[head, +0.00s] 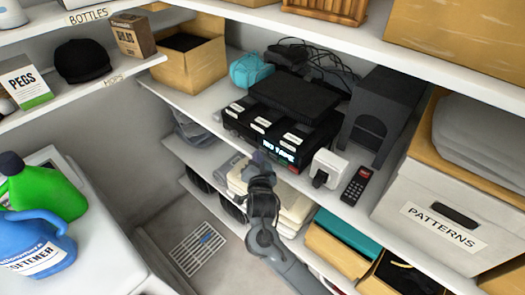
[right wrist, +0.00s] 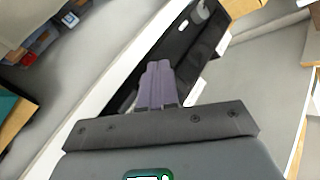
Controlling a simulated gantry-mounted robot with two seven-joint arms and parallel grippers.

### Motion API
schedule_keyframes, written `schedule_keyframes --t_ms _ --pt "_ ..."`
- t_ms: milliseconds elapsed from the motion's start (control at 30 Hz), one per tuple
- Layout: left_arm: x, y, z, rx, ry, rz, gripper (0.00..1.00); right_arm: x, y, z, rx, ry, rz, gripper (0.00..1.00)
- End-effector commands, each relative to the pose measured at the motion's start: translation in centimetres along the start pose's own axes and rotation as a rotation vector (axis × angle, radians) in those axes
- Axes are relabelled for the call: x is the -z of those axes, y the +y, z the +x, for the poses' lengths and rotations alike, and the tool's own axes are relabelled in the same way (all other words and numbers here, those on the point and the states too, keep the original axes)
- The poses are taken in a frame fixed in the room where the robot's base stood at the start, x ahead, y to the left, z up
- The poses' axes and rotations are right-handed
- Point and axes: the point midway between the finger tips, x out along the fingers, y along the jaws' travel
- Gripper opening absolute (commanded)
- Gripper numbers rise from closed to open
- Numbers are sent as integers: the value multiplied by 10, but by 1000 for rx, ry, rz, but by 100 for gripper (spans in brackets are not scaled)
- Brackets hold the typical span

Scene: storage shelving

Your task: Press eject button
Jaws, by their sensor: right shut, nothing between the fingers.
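A black video player (head: 315,137) with a lit "NO TAPE" display (head: 279,148) stands on the middle shelf, with tapes lying on it. A small red spot (head: 293,169) shows low on its front; I cannot tell whether it is the eject button. My right gripper (head: 259,157) is shut and empty, with its tips close to the player's front, just left of the display. I cannot tell whether they touch. In the right wrist view the purple-grey fingers (right wrist: 158,68) are together and point at a black body (right wrist: 190,45). My left gripper is out of view.
A white plug adapter (head: 328,168) and a remote (head: 355,186) lie right of the player, beside a dark speaker-like box (head: 381,118). A teal item (head: 250,70) and cables (head: 318,58) lie behind. The shelf edge (head: 205,119) runs below the player.

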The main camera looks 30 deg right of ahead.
Motion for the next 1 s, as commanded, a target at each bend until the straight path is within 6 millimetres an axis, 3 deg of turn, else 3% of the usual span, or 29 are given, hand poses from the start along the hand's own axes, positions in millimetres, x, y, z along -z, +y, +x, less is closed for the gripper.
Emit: schedule_keyframes --t_ms 1000 --pt "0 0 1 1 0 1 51 4 4 5 0 0 0 0"
